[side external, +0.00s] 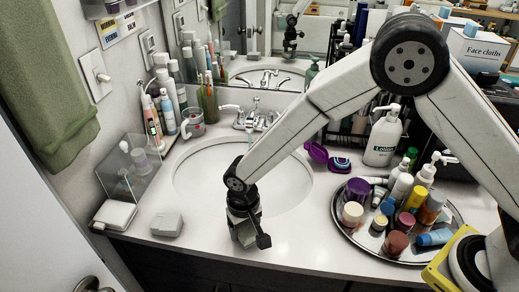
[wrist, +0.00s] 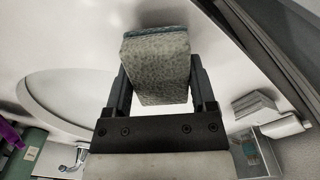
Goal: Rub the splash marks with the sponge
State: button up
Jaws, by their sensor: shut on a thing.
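The sponge (wrist: 158,72) is a grey-green block with a bluish far edge in the wrist view. It sits between the two dark fingers of my gripper (wrist: 160,85), which is shut on it. In the side view my gripper (side external: 245,226) points down over the front of the white counter, just in front of the sink basin. The sponge there is small and hard to separate from the fingers; whether it touches the counter I cannot tell. I cannot make out the splash marks in either view.
The sink basin (side external: 190,180) lies behind my gripper. A round tray (side external: 352,237) crowded with bottles and jars stands to the right. A small light box (side external: 167,225) and a clear acrylic holder (side external: 130,165) are to the left. The counter's front edge (side external: 300,262) is close.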

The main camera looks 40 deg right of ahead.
jog(key=shift+r, duration=3.25)
jog(key=shift+r, duration=0.15)
notch_tip(320, 180, up, 8)
jog(key=shift+f, duration=0.2)
